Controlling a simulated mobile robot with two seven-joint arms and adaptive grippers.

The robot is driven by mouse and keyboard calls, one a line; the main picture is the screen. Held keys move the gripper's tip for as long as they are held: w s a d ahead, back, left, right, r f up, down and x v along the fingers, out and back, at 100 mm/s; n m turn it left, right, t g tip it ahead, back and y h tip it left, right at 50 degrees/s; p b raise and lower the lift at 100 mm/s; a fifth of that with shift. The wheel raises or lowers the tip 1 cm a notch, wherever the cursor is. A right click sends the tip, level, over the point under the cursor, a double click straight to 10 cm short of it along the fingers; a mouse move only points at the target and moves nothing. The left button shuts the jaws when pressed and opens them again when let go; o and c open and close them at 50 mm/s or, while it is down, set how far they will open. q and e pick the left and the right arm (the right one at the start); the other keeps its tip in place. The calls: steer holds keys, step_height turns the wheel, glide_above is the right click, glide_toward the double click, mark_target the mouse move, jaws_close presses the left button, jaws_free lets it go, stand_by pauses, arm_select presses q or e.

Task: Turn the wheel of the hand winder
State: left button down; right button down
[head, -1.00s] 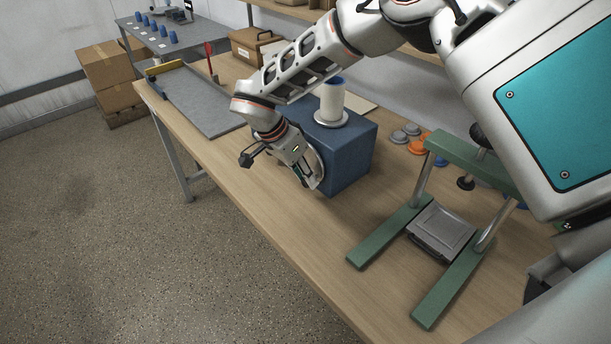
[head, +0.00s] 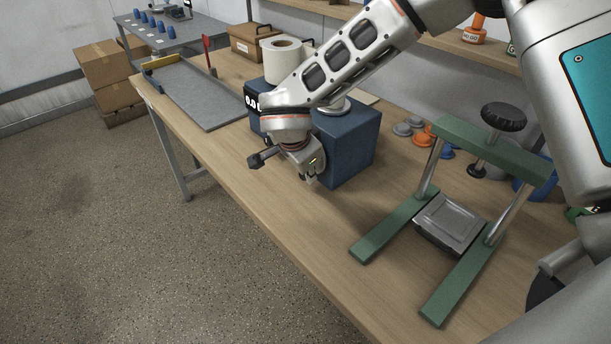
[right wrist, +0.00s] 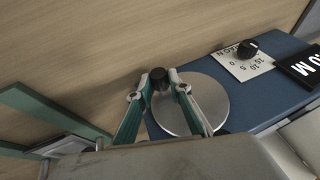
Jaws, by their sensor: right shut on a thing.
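The hand winder (head: 352,140) is a dark blue box on the wooden bench, partly hidden by my right arm in the head view. Its wheel (right wrist: 212,103), a flat grey disc, shows in the right wrist view with a black handle knob (right wrist: 158,75) near its rim. My right gripper (right wrist: 160,82) is shut on that knob, its fingers on either side. In the head view my right gripper (head: 312,177) is at the winder's front face, and the wheel is hidden there. My left gripper is not in view.
A green press frame (head: 440,215) stands to the right of the winder. A grey board (head: 200,95) lies to the left, with a white roll (head: 282,46) behind the winder. The bench front is clear.

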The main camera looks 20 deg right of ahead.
steer(key=shift+w+f+t+y+b, duration=0.1)
steer(key=shift+f+t+y+b, duration=0.3)
steer(key=shift+t+b, duration=0.5)
steer(key=shift+a+b, duration=0.1)
steer(key=shift+b, duration=0.25)
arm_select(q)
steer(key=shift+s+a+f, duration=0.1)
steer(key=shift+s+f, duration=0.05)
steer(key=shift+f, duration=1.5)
arm_select(e)
steer(key=shift+w, duration=0.1)
steer(key=c, duration=1.8)
jaws_free()
steer(key=shift+c, duration=0.2)
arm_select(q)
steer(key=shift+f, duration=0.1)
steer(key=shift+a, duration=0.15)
arm_select(e)
steer(key=shift+r+m, duration=0.1)
steer(key=shift+m, duration=0.2)
steer(key=v, duration=1.2)
